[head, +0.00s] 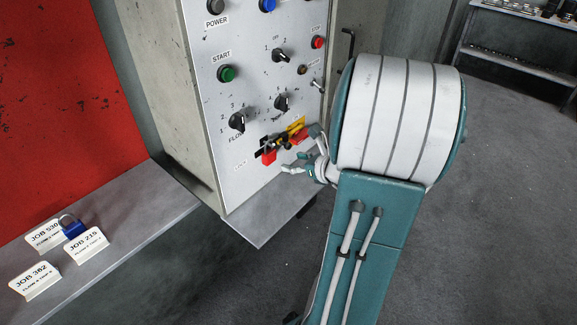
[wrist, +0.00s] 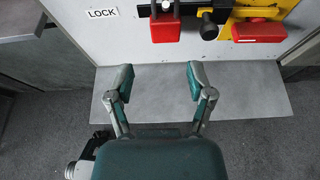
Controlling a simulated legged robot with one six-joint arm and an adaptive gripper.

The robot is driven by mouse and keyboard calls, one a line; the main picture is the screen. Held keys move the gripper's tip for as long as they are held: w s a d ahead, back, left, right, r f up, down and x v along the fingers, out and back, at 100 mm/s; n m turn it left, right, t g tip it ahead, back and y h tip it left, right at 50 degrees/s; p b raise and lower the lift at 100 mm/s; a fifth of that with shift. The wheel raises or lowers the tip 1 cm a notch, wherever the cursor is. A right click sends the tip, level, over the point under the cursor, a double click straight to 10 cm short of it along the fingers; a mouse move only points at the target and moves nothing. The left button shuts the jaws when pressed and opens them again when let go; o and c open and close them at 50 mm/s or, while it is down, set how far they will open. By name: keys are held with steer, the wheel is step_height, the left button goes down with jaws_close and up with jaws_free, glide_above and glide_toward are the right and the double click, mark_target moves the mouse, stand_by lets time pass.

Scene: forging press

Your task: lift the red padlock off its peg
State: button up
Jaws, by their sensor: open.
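The red padlock (head: 268,157) hangs low on the grey control panel in the head view. In the wrist view the red padlock (wrist: 165,28) is at the top, right of the LOCK label, its body hanging down and its upper part cut off by the frame edge. My gripper (wrist: 157,77) is open and empty, with its two fingers below the padlock and apart from it, one to each side in the picture. In the head view my gripper (head: 298,160) is just right of the padlock, partly hidden by my arm. The peg is hard to make out.
A red handle (wrist: 258,31) on a yellow plate (wrist: 284,12) sits close right of the padlock. A grey ledge (wrist: 190,92) juts out below the panel. A blue padlock (head: 73,228) and job cards (head: 86,246) stand on the left shelf (head: 150,218).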

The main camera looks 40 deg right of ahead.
mark_target(271, 156)
steer(key=x, duration=0.5)
steer(key=d+x, duration=0.1)
steer(key=x, duration=0.1)
steer(key=shift+w+f, duration=0.3)
steer(key=shift+w, duration=0.05)
steer(key=shift+a+x, duration=0.2)
steer(key=shift+x, duration=0.7)
steer(key=shift+w+a, duration=0.25)
steer(key=shift+w, duration=0.1)
steer(key=shift+d, duration=0.2)
steer(key=c, duration=0.6)
steer(key=o, duration=0.6)
steer(key=shift+w, duration=0.1)
steer(key=v, duration=1)
steer(key=shift+s+d, duration=0.15)
steer(key=shift+s, duration=0.25)
